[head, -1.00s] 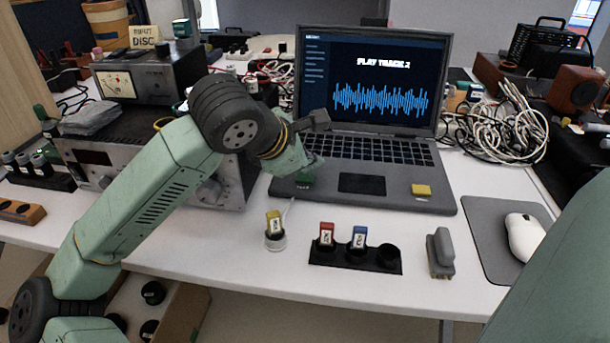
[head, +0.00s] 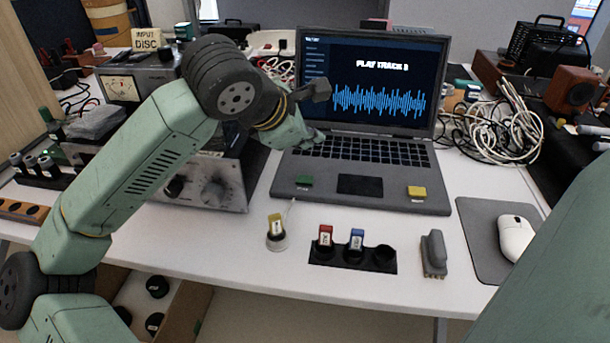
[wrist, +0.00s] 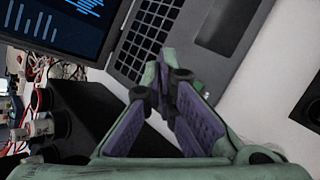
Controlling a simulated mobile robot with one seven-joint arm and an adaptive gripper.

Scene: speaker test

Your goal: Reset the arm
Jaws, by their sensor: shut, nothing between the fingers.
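My gripper (head: 318,138) is over the left part of the laptop keyboard in the head view, partly hidden by my wrist. In the wrist view its purple-padded fingers (wrist: 170,62) meet at the tips with nothing between them. The laptop (head: 390,196) stands open, its screen reading "PLAY TRACK" with a character like a 3 over a blue waveform. A green button (head: 304,181) and a yellow button (head: 417,192) sit on its front edge. The gripper is apart from both buttons.
A black holder (head: 320,258) carries a red and a blue cartridge, with one slot empty. A yellow-topped cartridge (head: 276,224) stands on a round white base to its left. A grey block (head: 433,254) and a mouse (head: 516,237) are right. An amplifier (head: 215,190) stands left of the laptop.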

